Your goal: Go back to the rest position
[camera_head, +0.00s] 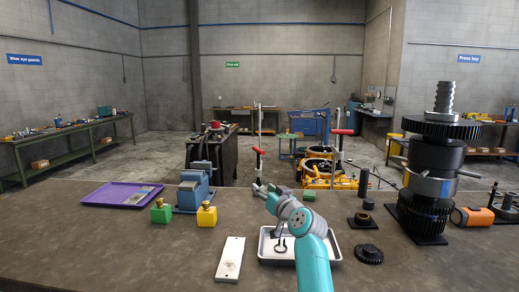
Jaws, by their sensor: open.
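My arm, teal with grey joints, reaches up from the bottom centre over the front table. My gripper (262,189) is at its far end, above and just behind the white tray. It is small in the picture and partly hidden by my own wrist, and I see nothing held in it. The white tray (336,254) lies below my arm, which covers part of it.
A tall gear stack (432,160) stands on the right of the table (130,255). A purple tray (104,194), blue vise (194,188), green block (161,213), yellow block (206,215) and white plate (230,258) are left. A black gear (369,254) lies right. The left front is clear.

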